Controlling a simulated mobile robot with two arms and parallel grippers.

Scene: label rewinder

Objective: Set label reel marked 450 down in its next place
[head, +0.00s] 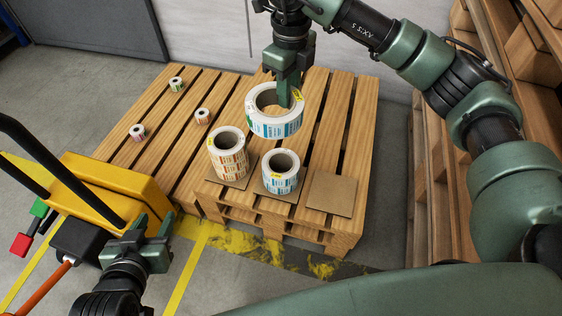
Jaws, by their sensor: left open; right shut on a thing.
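My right gripper (289,92) is shut on the wall of a large label reel (276,128), white with blue print and a yellow tag. The reel hangs above the pallet, behind the two standing stacks or reels, its hole facing up. The tag's number is too small to read, so I cannot tell the 450 mark. An orange-printed reel stack (230,163) and a smaller blue-printed reel (281,182) stand on cardboard squares at the pallet's front. A bare cardboard square (332,194) lies to their right. My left gripper (152,232) is open and empty at the lower left.
The wooden pallet (344,115) has several slats with gaps. Three small rolls stand on its left part, one being a pink-printed roll (137,132). A yellow machine (115,190) with black handles is at left.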

